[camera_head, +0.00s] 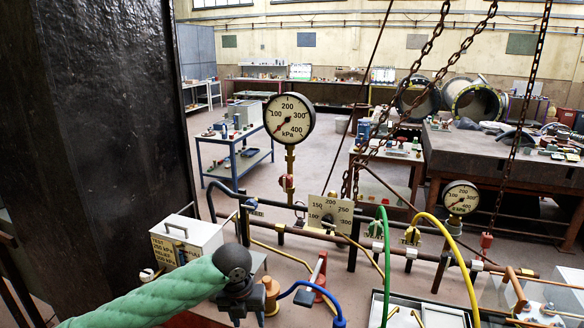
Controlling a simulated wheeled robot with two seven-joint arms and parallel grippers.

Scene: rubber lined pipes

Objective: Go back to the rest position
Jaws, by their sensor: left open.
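My left arm comes in from the lower left in a green ribbed sleeve. My left gripper (241,303) is dark and open, pointing down at the bottom of the view. It is in front of the pipework, near a brass fitting (270,294) and a blue hose (318,291). I see nothing held between its fingers, though their tips are partly hard to make out. My right gripper is not in view.
A white test box (187,240) stands just left of my gripper. A large pressure gauge (289,118), a smaller gauge (461,197) and a square dial plate (331,215) rise from the pipes. Chains (425,60) hang at right. A dark panel (90,120) fills the left.

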